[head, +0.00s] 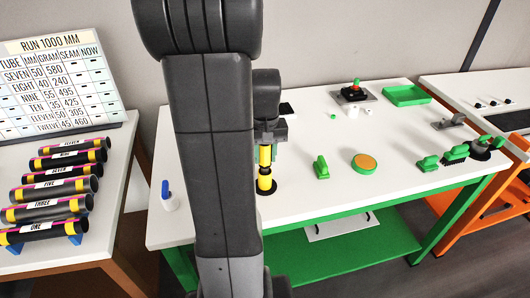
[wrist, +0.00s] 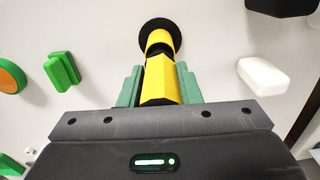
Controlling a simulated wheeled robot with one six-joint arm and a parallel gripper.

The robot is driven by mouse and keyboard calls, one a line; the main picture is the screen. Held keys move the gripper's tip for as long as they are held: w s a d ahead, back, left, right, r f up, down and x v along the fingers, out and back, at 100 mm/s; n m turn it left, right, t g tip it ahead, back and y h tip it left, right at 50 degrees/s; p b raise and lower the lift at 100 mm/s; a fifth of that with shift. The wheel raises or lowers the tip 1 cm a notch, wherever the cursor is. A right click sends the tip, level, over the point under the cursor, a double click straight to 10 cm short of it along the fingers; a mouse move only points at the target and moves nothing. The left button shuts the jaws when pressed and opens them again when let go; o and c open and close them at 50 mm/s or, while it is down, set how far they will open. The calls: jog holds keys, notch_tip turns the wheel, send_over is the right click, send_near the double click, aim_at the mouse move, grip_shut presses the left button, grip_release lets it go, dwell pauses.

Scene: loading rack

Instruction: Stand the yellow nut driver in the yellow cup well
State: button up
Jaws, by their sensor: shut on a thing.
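The yellow nut driver (wrist: 160,88) is upright between the green fingers of my gripper (wrist: 158,76), which is shut on it. In the head view the driver (head: 264,154) shows just below my gripper (head: 266,143). Directly under it, in line, is a yellow cylinder with a black base, which looks like the yellow cup well (head: 265,184). In the wrist view the cup well (wrist: 160,39) shows beyond a dark band at the driver's far end. I cannot tell how far the driver sits inside the well. My arm hides part of the table.
On the white table (head: 225,232) stand a green block (head: 320,167) and an orange disc (head: 364,162) to the right. A green tray (head: 405,95) lies at the back right.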

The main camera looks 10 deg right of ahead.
jog(key=shift+f, duration=0.25)
dwell(0.7)
jog(key=o, duration=1)
jog(key=shift+o, duration=0.2)
notch_tip(320, 180, up, 14)
jog(key=shift+f+b, duration=0.1)
jog(key=shift+b, duration=0.2)
